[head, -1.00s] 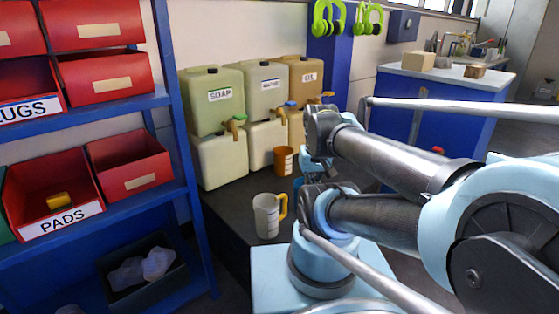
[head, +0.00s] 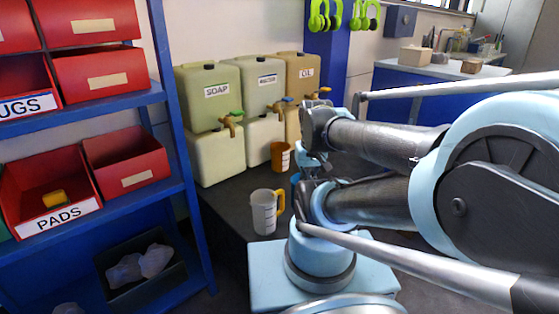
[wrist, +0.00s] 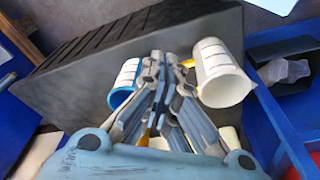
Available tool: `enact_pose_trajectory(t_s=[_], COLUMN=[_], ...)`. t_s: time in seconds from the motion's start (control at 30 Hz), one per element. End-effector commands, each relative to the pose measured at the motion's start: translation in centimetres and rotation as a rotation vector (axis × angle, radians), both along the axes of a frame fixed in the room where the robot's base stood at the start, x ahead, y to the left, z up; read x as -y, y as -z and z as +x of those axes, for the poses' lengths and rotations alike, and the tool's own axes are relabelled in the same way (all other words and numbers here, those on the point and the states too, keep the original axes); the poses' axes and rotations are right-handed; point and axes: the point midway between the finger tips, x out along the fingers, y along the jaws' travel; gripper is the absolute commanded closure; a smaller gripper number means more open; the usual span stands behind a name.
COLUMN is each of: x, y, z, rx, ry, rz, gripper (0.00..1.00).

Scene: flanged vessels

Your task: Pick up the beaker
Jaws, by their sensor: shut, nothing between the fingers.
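A cream measuring beaker (head: 263,212) with a yellow handle stands upright near the front of the dark platform in the head view. It also shows at the right in the wrist view (wrist: 221,78). An orange beaker (head: 280,156) stands farther back by the containers. A blue beaker (head: 295,179) is mostly hidden behind my arm; in the wrist view (wrist: 122,95) it is at the left. My gripper (wrist: 163,62) is shut and empty, its fingers between the cream and blue beakers in the wrist picture. In the head view my arm hides most of it.
Stacked containers with taps (head: 208,97) stand along the back of the dark platform (head: 222,190). A blue shelf rack (head: 182,130) with red bins stands close at the left. A blue bench (head: 425,82) is at the back right.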

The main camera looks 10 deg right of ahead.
Motion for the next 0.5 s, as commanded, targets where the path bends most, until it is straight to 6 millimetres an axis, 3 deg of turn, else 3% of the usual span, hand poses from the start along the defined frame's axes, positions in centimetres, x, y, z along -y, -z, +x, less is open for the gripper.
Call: enact_pose_trajectory(t_s=[0.27,0.4,0.5], x=[0.0,0.0,-0.2], y=[0.0,-0.6,-1.3], z=[0.0,-0.6,0.5], rx=[0.000,0.014,0.023], ry=[0.000,-0.003,-0.016], rz=[0.000,0.002,0.009], gripper=[1.00,0.68,0.46])
